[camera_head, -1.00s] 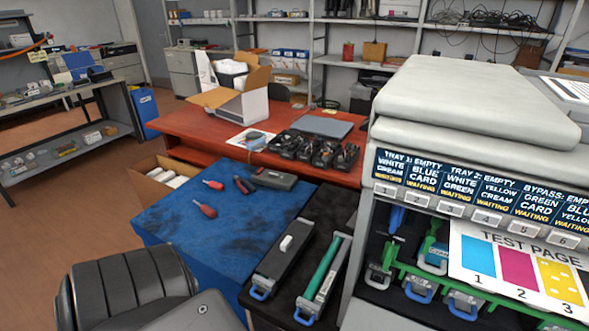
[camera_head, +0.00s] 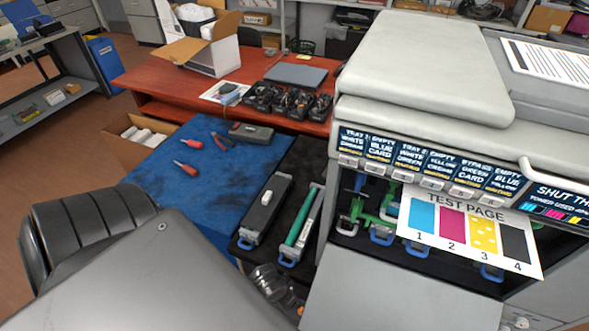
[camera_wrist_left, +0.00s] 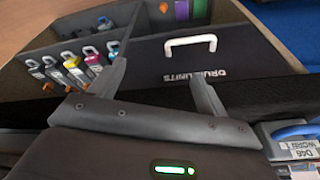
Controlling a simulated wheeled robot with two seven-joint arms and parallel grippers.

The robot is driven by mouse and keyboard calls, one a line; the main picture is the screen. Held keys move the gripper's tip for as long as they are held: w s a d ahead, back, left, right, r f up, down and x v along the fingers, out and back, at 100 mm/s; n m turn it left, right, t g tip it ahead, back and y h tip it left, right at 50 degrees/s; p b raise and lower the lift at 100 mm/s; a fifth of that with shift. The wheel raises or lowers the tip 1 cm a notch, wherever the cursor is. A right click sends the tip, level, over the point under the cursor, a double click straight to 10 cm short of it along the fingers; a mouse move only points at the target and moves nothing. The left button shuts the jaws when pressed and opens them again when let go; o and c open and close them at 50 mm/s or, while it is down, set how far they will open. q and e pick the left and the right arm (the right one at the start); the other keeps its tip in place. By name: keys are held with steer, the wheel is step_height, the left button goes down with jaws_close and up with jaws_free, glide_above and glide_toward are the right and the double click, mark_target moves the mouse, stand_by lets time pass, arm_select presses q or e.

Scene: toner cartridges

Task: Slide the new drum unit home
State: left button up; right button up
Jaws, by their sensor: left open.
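Two long drum units lie on the black mat left of the printer (camera_head: 410,70). One is dark with a white grip (camera_head: 262,210); the other has a green roller (camera_head: 302,217). Both have blue loop handles. I cannot tell which is new. The printer's bay (camera_head: 350,229) is open, with several blue and green handles inside. In the left wrist view my left gripper (camera_wrist_left: 158,72) is open and empty, in front of a dark bin (camera_wrist_left: 150,50) marked DRUM UNITS. A labelled unit with a blue handle (camera_wrist_left: 297,150) shows at the right edge. My right gripper is out of sight.
A test page (camera_head: 470,232) hangs over the bay. Several coloured cartridges (camera_wrist_left: 75,70) stand in the bin's other compartment. Screwdrivers (camera_head: 185,168) and pliers lie on the blue mat. A red table (camera_head: 150,77) with a carton and black parts stands behind.

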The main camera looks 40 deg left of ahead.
arm_select(q)
step_height(320, 180, up, 8)
steer(key=w+p, duration=0.1)
steer(key=w, duration=0.1)
steer(key=n+t+y+p, duration=0.2)
steer(key=n, duration=0.3)
glide_toward(299, 231)
steer(key=shift+w+a+f, duration=0.25)
steer(key=shift+w+f, duration=0.1)
steer(key=shift+f, duration=0.25)
steer(key=b+x, duration=0.6)
steer(key=x, duration=0.2)
steer(key=shift+d+f+b, duration=0.1)
steer(key=shift+b, duration=0.2)
steer(key=shift+b+x, duration=0.45)
steer(key=shift+x, duration=0.5)
steer(key=shift+w, duration=0.1)
steer(key=shift+c, duration=0.3)
steer(key=c, duration=1.3)
steer(key=shift+c, duration=0.2)
step_height(299, 231, up, 7)
steer(key=p, duration=0.8)
